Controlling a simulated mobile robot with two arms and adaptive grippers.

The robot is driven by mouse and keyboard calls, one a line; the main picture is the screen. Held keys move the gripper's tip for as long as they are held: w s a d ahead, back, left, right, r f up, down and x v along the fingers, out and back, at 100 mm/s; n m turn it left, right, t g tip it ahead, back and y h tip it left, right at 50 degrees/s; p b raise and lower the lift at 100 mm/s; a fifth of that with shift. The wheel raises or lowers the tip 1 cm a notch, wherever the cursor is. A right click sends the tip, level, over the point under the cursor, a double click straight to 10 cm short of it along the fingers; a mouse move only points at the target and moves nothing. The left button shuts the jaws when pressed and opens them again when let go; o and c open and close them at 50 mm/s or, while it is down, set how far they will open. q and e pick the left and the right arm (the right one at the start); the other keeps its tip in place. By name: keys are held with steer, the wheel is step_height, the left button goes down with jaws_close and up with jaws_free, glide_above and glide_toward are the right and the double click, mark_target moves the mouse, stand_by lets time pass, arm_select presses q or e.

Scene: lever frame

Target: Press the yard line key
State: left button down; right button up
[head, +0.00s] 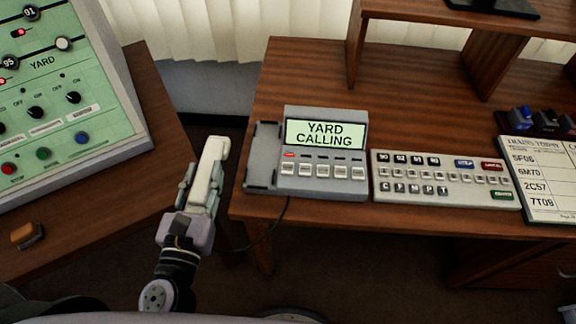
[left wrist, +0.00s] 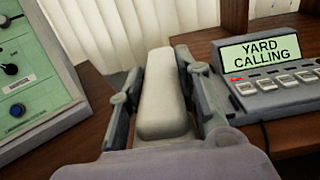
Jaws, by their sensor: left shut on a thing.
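A grey desk phone unit (head: 318,180) stands on the wooden desk. Its screen (head: 325,133) reads "YARD CALLING"; the screen also shows in the left wrist view (left wrist: 260,54). Below it is a row of pale keys (head: 322,171), whose labels are too small to read. A small red light (head: 289,154) shows above the leftmost key. The cradle (head: 263,157) at the unit's left is empty. My left gripper (head: 202,188) is shut on the cream handset (head: 211,165), held upright left of the phone. The handset also fills the middle of the left wrist view (left wrist: 163,95). My right gripper is out of view.
A green control panel (head: 62,110) with knobs stands at the left. A keypad (head: 440,178) sits right of the phone, then a paper list (head: 540,180). A shelf (head: 450,15) stands behind. A dark cord (head: 268,235) hangs over the desk's front edge.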

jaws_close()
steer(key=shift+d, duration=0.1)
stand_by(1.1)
